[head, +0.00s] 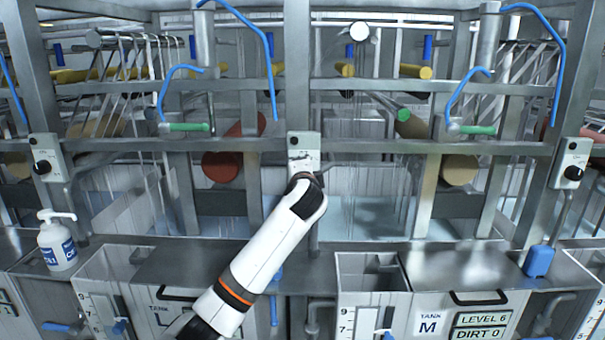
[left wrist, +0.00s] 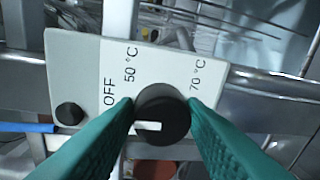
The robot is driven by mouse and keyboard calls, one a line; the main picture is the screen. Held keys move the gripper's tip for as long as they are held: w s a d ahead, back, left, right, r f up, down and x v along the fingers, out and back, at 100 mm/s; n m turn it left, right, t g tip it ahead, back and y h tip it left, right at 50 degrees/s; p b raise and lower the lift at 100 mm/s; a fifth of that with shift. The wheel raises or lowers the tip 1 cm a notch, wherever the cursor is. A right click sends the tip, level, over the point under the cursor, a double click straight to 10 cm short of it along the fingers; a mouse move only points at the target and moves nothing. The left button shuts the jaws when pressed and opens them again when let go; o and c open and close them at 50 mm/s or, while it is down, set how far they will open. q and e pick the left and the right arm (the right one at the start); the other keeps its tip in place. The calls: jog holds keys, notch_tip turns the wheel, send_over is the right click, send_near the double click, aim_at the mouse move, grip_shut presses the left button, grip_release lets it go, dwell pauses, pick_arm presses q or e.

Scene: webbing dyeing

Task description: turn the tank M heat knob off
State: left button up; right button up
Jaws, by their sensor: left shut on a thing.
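The heat knob (left wrist: 165,113) is a round black dial on a pale control box (left wrist: 75,85) marked OFF, 50 °C and 70 °C. Its white pointer mark points left in the left wrist view, on the OFF side and a little below the OFF lettering. My left gripper (left wrist: 162,104) has its two teal fingers against opposite sides of the knob. In the head view, my left arm reaches up to the box (head: 304,143) on the middle post, hiding the knob. The tank M label (head: 429,323) is at the lower right. My right gripper is out of view.
Similar knob boxes stand at the left (head: 47,158) and right (head: 572,165). A white pump bottle (head: 57,243) stands at the left and a blue object (head: 538,261) at the right.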

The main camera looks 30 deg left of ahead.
pick_arm(q)
jog(key=o, duration=1)
jog(key=b+v, duration=0.3)
jog(key=v, duration=0.9)
